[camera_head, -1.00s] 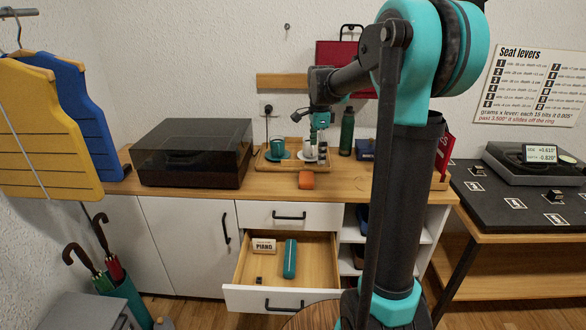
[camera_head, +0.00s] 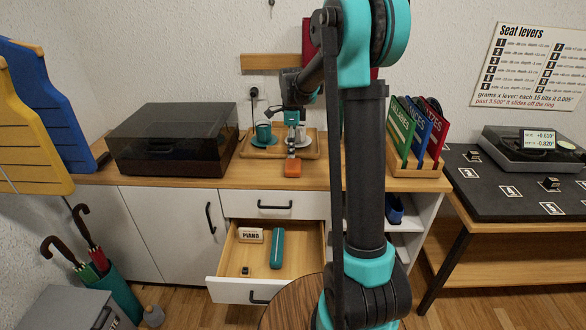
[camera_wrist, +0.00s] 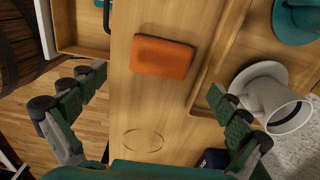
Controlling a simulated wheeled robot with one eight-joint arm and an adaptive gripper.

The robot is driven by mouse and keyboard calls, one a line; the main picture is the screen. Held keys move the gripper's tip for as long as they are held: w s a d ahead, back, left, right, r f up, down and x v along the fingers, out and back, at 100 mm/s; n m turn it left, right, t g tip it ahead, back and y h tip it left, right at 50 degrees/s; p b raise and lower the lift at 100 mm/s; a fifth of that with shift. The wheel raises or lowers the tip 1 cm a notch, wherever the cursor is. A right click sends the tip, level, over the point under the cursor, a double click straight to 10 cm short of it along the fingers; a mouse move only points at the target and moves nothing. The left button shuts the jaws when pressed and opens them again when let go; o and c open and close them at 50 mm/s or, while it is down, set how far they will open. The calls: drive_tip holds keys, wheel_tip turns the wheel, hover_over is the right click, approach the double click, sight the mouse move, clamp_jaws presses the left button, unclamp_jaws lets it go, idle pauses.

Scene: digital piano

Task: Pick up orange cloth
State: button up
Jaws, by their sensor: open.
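The orange cloth (camera_head: 293,168), a small folded block, lies on the wooden counter near its front edge, just in front of the tray. In the wrist view the orange cloth (camera_wrist: 162,57) lies flat on the wood, ahead of and between my spread fingers. My gripper (camera_head: 292,140) is above and just behind the cloth in the head view. In the wrist view my gripper (camera_wrist: 160,100) is open and empty, with one green-padded finger on each side. The fingers look apart from the cloth.
The wooden tray (camera_head: 262,152) holds a teal cup (camera_head: 264,132) and a white cup (camera_wrist: 282,105) close to my right finger. An open drawer (camera_head: 290,238) juts out below. A dark-lidded turntable (camera_head: 175,140) stands left, a rack of coloured folders (camera_head: 418,130) right.

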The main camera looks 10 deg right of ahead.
sight(293, 164)
drive_tip(key=shift+d+f, duration=0.2)
drive_tip(key=shift+f, duration=3.2)
drive_tip(key=c, duration=1)
